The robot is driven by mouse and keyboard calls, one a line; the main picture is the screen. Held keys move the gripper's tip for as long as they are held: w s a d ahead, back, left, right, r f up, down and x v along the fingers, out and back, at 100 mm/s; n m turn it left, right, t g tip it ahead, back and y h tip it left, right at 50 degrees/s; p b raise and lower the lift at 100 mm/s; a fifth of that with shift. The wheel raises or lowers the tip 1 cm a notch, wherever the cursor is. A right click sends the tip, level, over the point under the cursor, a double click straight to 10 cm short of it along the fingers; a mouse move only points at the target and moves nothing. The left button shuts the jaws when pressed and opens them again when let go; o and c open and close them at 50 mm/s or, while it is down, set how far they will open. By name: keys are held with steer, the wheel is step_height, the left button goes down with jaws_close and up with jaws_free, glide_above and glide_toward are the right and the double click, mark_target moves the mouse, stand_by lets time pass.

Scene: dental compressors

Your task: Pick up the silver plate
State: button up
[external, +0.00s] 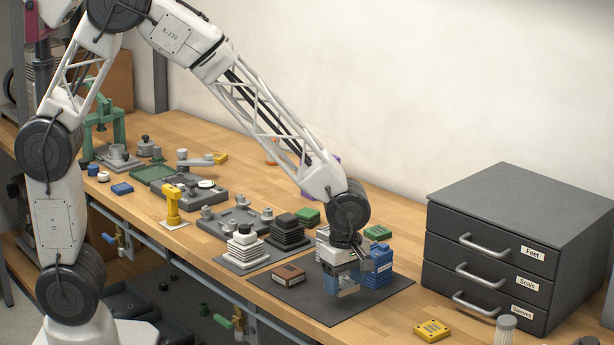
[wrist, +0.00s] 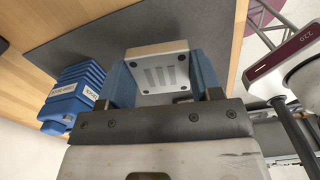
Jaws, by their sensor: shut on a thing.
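In the external view my gripper (external: 346,284) points down over the dark mat (external: 292,306), in front of the blue ribbed block. The plate is hard to make out there, and I cannot tell its exact height above the mat.
A blue ribbed block (external: 378,268) stands close beside my gripper, also in the wrist view (wrist: 73,98). A brown box (external: 288,274) lies on the mat to the left. Black and white ribbed stacks stand behind it. A dark drawer cabinet (external: 515,245) stands to the right, with a yellow part (external: 431,330) in front.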

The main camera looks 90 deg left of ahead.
steer(key=s, duration=0.8)
steer(key=s+d+r, duration=0.1)
steer(key=s, duration=0.3)
steer(key=shift+s+d+r, duration=0.1)
steer(key=shift+s, duration=0.15)
